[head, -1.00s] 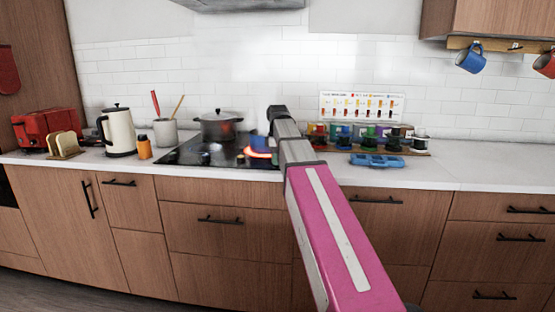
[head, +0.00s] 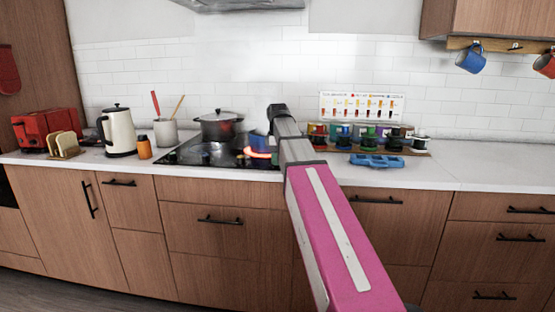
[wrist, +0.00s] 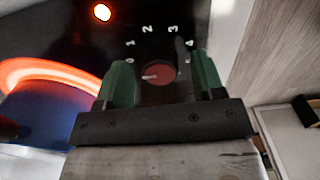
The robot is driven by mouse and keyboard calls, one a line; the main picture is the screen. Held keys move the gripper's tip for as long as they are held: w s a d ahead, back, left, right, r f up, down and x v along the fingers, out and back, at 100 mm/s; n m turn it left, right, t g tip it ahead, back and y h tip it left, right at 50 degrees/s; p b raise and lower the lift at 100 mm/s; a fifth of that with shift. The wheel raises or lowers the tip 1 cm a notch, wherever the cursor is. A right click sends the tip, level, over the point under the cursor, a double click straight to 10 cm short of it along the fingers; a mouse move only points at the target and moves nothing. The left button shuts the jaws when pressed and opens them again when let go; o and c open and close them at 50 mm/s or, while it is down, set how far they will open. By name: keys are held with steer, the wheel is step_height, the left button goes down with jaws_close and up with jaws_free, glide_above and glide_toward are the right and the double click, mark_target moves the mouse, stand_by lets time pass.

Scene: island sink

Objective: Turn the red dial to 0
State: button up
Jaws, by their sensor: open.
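The red dial (wrist: 163,74) is on the black cooktop (wrist: 150,100) in the wrist view, with printed numbers 0 to 4 arced around it. Its white mark points left, towards the 0 side. My gripper (wrist: 161,71) is open, with one green finger on each side of the dial. Dark gaps show between the fingers and the dial, so contact is not visible. In the head view my arm hides the dial and the fingers.
An orange-glowing burner ring (wrist: 45,72) and a lit round indicator (wrist: 102,12) are beside the dial. A lidded pot (head: 219,125) stands at the back of the cooktop. Spice jars and a blue tray (head: 377,161) are right of my arm.

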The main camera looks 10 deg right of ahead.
step_height(320, 180, up, 10)
steer(key=shift+r, duration=0.2)
stand_by(0.5)
